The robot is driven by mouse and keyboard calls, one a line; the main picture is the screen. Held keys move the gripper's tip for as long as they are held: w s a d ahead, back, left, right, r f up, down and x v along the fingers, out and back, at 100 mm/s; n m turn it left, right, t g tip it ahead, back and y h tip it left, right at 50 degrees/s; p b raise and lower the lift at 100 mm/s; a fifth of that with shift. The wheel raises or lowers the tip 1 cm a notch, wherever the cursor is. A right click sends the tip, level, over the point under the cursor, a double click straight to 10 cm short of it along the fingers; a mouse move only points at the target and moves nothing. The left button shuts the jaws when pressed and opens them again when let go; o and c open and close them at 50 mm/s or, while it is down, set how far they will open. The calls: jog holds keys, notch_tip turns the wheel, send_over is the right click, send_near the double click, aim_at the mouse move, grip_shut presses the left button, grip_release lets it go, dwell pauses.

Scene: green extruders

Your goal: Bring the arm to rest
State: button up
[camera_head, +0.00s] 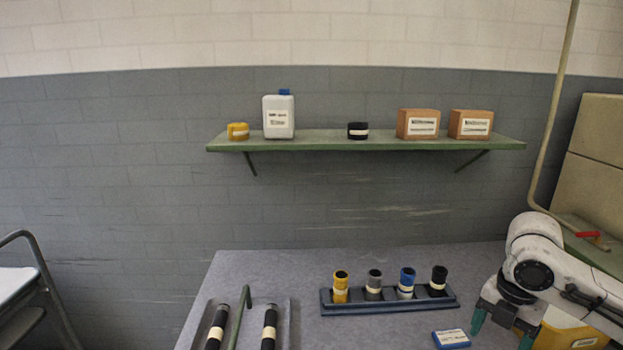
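My arm reaches in from the right edge, its white links above the right end of the table (250,268). My gripper (502,332) hangs from it, pointing down, with two teal fingers spread apart. It is open, and I see nothing held between the fingers. The lower fingertips are near the bottom edge of the picture, and I cannot tell their height above the table. A yellow container with a white label (570,330) is partly hidden behind the arm, beside the right finger.
A blue labelled box (452,339) lies left of the gripper. A dark rack (330,304) holds several coloured cylinders. A tray (288,308) with dark rods and a green handle is at front left. A green wall shelf (300,145) carries a jug and boxes. A red-handled pipe (545,160) stands behind the arm.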

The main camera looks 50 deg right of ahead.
jog(key=w+a+r+m+t, duration=0.1)
jog(key=w+a+r+t, duration=0.1)
jog(key=w, duration=0.6)
jog(key=w+a+r+t, duration=0.2)
jog(key=w, duration=0.6)
jog(key=w+a+r+m+t, duration=0.1)
jog(key=w+a+r+t, duration=0.1)
jog(key=w, duration=0.7)
jog(key=w+a+f+m+t+y, duration=0.25)
jog(key=w+a+m, duration=0.25)
jog(key=w+a, duration=0.5)
jog(key=s+a+f+m+g, duration=0.3)
jog(key=s+a+f+m, duration=0.45)
jog(key=a+f, duration=0.7)
jog(key=s+d+f+g+h, duration=0.1)
jog(key=s+f+g, duration=0.1)
jog(key=s+f, duration=0.3)
jog(key=s+f+m+g+h, duration=0.1)
jog(key=s+f, duration=0.4)
jog(key=s, duration=0.7)
jog(key=shift+d+g+h, duration=0.35)
jog(key=shift+d+g, duration=0.05)
jog(key=shift+g, duration=0.35)
